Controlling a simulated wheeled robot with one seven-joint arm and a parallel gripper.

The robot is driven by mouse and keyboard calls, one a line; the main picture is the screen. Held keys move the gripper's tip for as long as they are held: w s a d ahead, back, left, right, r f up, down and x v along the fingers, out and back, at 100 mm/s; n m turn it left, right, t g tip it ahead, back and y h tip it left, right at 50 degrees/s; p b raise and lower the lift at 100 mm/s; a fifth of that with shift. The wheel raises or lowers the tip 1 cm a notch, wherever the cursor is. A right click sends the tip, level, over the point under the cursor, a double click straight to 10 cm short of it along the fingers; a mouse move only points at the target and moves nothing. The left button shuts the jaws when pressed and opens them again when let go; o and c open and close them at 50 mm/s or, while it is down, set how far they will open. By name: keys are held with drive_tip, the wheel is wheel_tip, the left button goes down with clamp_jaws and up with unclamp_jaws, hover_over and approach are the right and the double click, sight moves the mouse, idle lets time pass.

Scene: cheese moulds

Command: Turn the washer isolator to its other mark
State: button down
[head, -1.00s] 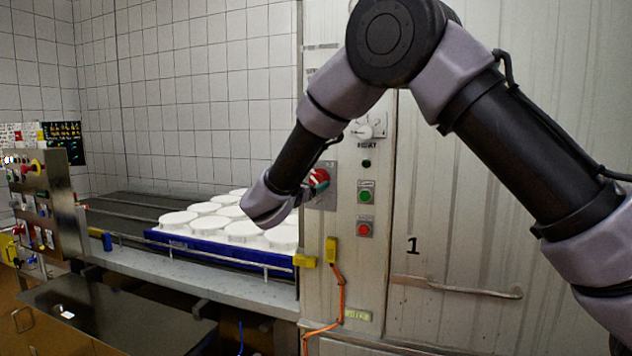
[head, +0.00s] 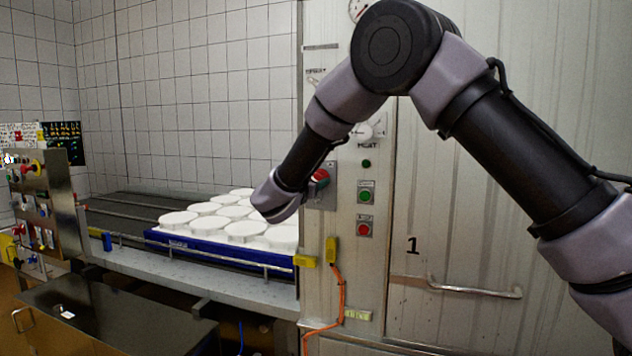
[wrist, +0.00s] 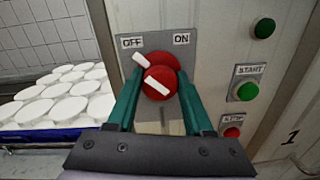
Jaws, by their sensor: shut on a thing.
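The washer isolator is a round red knob (wrist: 160,80) with white bars, on a grey plate (wrist: 187,108) marked OFF at upper left and ON at upper right. The white bar at its upper left edge points toward the OFF mark (wrist: 132,41). The ON mark (wrist: 181,38) stands clear to the right. My gripper (wrist: 160,88) has its two green fingers on either side of the knob and is shut on it. In the head view the knob (head: 320,175) shows partly past my wrist.
A green START button (wrist: 246,91) and a red button below it (wrist: 232,132) sit right of the plate. A blue crate (head: 205,250) of white moulds stands on the conveyor at left. An orange cable (head: 341,290) hangs below the panel.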

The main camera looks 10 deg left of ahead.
drive_tip(key=shift+w+d+r+m, duration=0.1)
drive_tip(key=shift+d+m, duration=0.05)
drive_tip(key=shift+m, duration=0.35)
drive_tip(key=m, duration=0.3)
drive_tip(key=shift+m, duration=0.4)
drive_tip(key=m, duration=0.4)
drive_tip(key=shift+d, duration=0.1)
drive_tip(key=m, duration=0.4)
drive_tip(key=shift+w+m, duration=0.1)
drive_tip(key=shift+m, duration=0.3)
drive_tip(key=shift+m+y, duration=0.4)
drive_tip(key=shift+m, duration=1.5)
drive_tip(key=shift+c, duration=1.5)
unclamp_jaws()
